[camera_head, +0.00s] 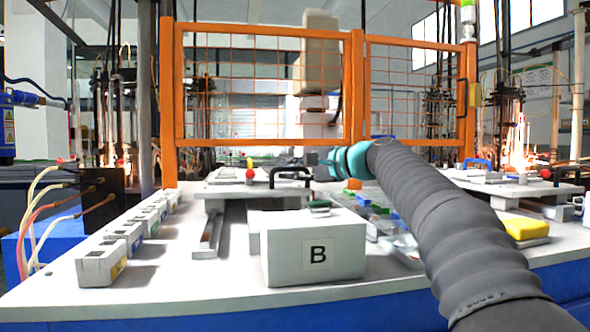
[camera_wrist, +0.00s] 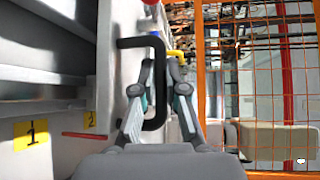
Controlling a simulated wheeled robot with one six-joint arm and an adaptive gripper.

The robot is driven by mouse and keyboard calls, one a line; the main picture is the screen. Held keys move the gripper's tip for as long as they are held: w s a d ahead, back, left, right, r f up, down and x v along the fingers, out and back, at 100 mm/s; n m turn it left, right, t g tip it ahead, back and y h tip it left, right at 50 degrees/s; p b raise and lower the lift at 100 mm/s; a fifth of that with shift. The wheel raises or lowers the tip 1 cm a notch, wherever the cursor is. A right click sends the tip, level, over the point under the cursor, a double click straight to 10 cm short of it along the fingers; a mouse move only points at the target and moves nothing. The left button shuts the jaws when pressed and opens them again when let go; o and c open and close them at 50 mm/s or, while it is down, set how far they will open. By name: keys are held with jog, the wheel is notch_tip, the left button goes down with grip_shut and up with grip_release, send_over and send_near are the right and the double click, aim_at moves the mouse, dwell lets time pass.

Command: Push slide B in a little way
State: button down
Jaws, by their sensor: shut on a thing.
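Slide B (camera_head: 314,248) is a white block with a black letter B on its front face, near the front edge of the workbench. A black bracket-shaped handle (camera_head: 290,171) stands behind and above it; it also shows in the wrist view (camera_wrist: 159,75). My gripper (camera_wrist: 161,80) is shut on the handle's long bar, with one finger on each side. In the head view, my gripper is mostly hidden behind my teal wrist. I cannot tell whether the handle is joined to slide B.
A row of small white blocks (camera_head: 101,263) lines the left of the bench. A yellow block (camera_head: 524,229) lies at the right. An orange mesh fence (camera_head: 355,85) stands close behind.

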jog(key=c, duration=1.2)
grip_release()
jog(key=shift+s+d, duration=0.1)
jog(key=shift+d, duration=0.05)
jog(key=v, duration=1.1)
jog(key=shift+s+d, duration=0.2)
jog(key=shift+d, duration=0.1)
jog(key=shift+r, duration=0.1)
